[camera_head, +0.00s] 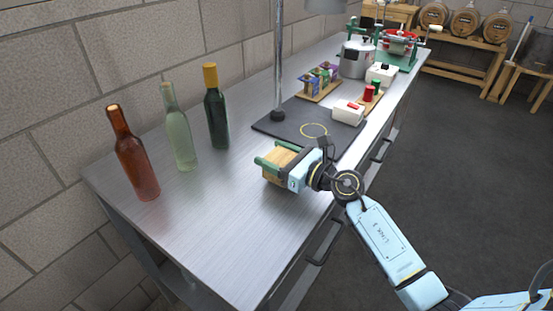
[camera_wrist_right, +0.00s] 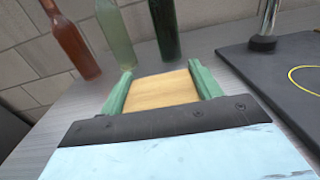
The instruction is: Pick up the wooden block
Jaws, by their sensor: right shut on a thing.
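The wooden block (camera_head: 279,163) is light tan and sits between the green fingers of my right gripper (camera_head: 268,167), over the steel bench. My right gripper is shut on it. In the right wrist view the block (camera_wrist_right: 162,91) fills the space between the two green fingers of the gripper (camera_wrist_right: 163,84), one on each side. I cannot tell whether the block touches the bench top. My left gripper is not in view.
A brown bottle (camera_head: 136,155), a pale green bottle (camera_head: 180,130) and a dark bottle (camera_head: 216,110) stand on the bench (camera_head: 200,215) to the left. A dark mat (camera_head: 285,125) with a yellow ring and a metal post lies behind the gripper. The bench's front left is clear.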

